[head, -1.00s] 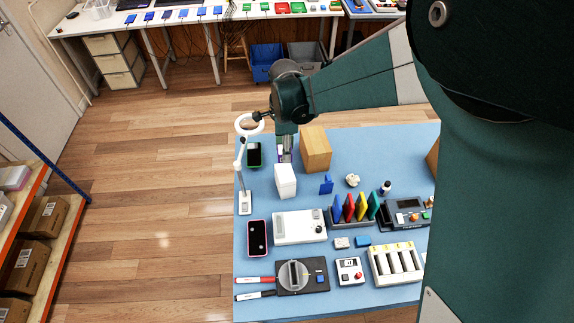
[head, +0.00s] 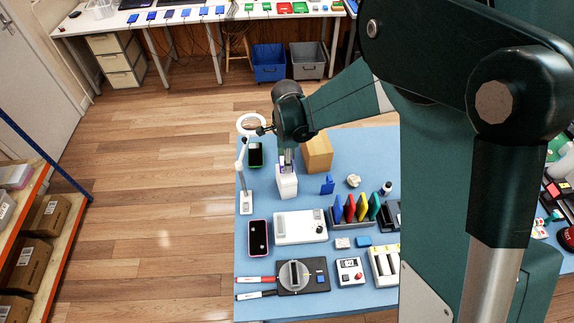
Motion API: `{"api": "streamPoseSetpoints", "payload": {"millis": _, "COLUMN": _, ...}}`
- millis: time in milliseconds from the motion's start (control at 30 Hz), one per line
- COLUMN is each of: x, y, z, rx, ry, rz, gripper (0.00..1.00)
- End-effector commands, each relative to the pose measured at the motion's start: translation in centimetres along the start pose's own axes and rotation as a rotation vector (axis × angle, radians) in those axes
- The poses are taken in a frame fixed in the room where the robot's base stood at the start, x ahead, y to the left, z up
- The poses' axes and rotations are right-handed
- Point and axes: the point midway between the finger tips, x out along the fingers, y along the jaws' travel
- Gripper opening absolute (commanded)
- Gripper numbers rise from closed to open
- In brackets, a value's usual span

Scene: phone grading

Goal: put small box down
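My gripper (head: 289,165) points down over the upper part of a white upright box (head: 286,187) on the blue tabletop (head: 335,145). A small box (head: 282,163), purple and pale, shows at the left side of my fingers and moves along with them, so my gripper appears shut on it. Only a narrow strip of it is visible. The fingertips overlap the top of the white box; I cannot tell whether they are in it, touching it or in front of it.
A brown box (head: 317,153) stands close right of my gripper. A ring lamp (head: 251,124) and a green-edged phone (head: 255,154) are close on the left. A blue stand (head: 327,185) is to the right. My arm hides the table's right side.

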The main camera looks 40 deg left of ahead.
Motion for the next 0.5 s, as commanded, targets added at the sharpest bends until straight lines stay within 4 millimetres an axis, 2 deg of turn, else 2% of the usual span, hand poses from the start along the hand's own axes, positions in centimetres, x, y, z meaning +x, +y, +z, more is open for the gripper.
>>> {"api": "streamPoseSetpoints", "payload": {"millis": 233, "x": 2.2, "y": 0.0, "z": 0.0, "rx": 0.0, "ry": 0.0, "rz": 0.0, "gripper": 0.18}}
{"api": "streamPoseSetpoints", "payload": {"millis": 500, "x": 2.5, "y": 0.0, "z": 0.0, "rx": 0.0, "ry": 0.0, "rz": 0.0, "gripper": 0.18}}
